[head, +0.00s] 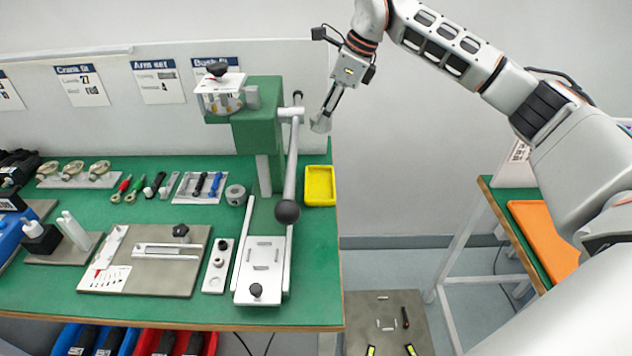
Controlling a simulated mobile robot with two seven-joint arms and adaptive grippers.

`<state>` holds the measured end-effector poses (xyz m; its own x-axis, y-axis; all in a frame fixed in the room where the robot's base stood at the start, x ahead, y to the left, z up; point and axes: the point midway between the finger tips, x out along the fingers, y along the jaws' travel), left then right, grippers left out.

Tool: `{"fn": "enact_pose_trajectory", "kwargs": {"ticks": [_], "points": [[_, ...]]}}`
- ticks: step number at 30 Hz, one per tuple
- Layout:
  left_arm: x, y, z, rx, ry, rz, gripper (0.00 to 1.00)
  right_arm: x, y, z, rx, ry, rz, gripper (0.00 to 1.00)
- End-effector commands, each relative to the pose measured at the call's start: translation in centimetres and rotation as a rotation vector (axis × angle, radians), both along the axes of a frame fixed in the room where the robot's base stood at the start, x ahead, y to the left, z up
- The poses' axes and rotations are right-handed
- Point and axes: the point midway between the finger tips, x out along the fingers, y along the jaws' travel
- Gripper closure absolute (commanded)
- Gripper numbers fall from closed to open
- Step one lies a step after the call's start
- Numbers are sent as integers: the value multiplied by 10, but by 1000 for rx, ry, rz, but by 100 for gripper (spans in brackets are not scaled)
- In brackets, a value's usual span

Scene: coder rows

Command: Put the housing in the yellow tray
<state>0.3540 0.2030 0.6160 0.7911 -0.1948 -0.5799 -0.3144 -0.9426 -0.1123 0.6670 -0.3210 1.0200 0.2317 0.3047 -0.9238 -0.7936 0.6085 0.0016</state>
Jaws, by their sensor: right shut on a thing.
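The yellow tray (320,203) lies on the green bench top near its right edge, to the right of the green press. It looks empty. My right gripper (325,114) reaches in from the upper right, pointing down, above and behind the tray and clear of it. It is shut on a small grey metallic piece (320,125), which I take to be the housing; it is small and partly hidden by the fingers. My left gripper does not show.
The green press (262,130) with its long lever (292,160) and ball knob stands just left of the tray. Fixtures and hand tools cover the bench (315,270) farther left. A second table with an orange mat (545,240) stands at the right.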

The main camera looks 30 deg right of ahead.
Motion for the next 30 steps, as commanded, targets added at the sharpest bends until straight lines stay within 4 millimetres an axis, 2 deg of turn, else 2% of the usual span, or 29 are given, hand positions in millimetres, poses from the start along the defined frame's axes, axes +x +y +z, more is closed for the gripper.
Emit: {"fn": "enact_pose_trajectory", "kwargs": {"ticks": [4, 7, 21, 25, 30], "points": [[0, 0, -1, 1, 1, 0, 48, 5, -4, 1, -1, -1, -51, 90], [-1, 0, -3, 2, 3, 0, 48, 6, -4, -11, 0, 3, -61, 90], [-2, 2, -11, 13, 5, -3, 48, 4, -4, -123, 1, 5, -59, 90], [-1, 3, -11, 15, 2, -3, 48, 5, -4, -144, 0, 3, -58, 90], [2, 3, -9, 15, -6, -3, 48, 6, -4, -154, 1, -1, -57, 90]]}}
